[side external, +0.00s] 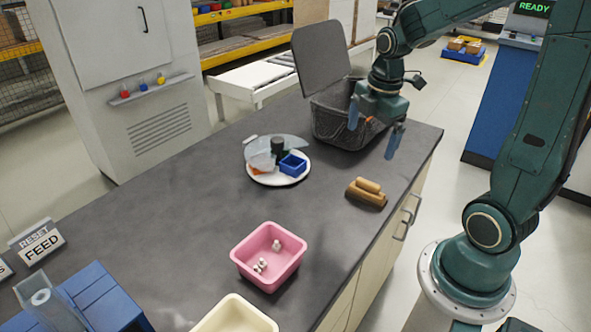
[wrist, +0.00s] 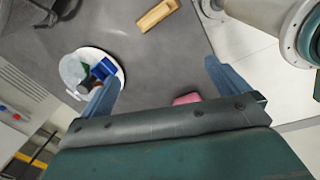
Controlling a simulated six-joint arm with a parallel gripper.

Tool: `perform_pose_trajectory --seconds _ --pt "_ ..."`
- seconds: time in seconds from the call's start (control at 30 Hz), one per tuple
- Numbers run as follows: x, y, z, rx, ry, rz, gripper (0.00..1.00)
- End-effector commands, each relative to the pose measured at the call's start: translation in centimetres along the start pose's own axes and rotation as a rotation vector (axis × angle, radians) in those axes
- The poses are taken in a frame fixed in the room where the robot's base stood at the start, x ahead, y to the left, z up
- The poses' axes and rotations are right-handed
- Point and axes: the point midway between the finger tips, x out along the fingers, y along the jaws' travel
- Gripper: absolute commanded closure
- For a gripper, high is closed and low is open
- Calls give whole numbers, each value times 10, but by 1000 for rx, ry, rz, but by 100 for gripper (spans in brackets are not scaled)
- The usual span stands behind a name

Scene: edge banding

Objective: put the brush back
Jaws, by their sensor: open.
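The brush (side external: 366,192), a wooden block with a lighter rounded handle on top, rests on the dark worktop near its right edge. It also shows at the top of the wrist view (wrist: 158,14). My gripper (side external: 374,128) is open with nothing between its blue fingers. It hangs in the air near the dark bin, apart from the brush. In the wrist view the fingers (wrist: 160,82) are spread wide over bare worktop.
A dark mesh bin (side external: 330,125) with a raised lid stands at the back. A round white plate (side external: 262,179) holds a blue box (side external: 292,165) and a clear disc. A pink tray (side external: 250,262) with small white pieces and a cream tray (side external: 235,318) stand in front.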

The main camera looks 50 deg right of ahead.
Motion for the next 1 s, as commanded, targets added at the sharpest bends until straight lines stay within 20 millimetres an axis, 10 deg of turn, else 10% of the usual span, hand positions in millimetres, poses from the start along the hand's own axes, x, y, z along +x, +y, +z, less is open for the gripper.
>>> perform_pose_trajectory --seconds 1.0 --pt "-103 -118 -81 1120 332 196 0"
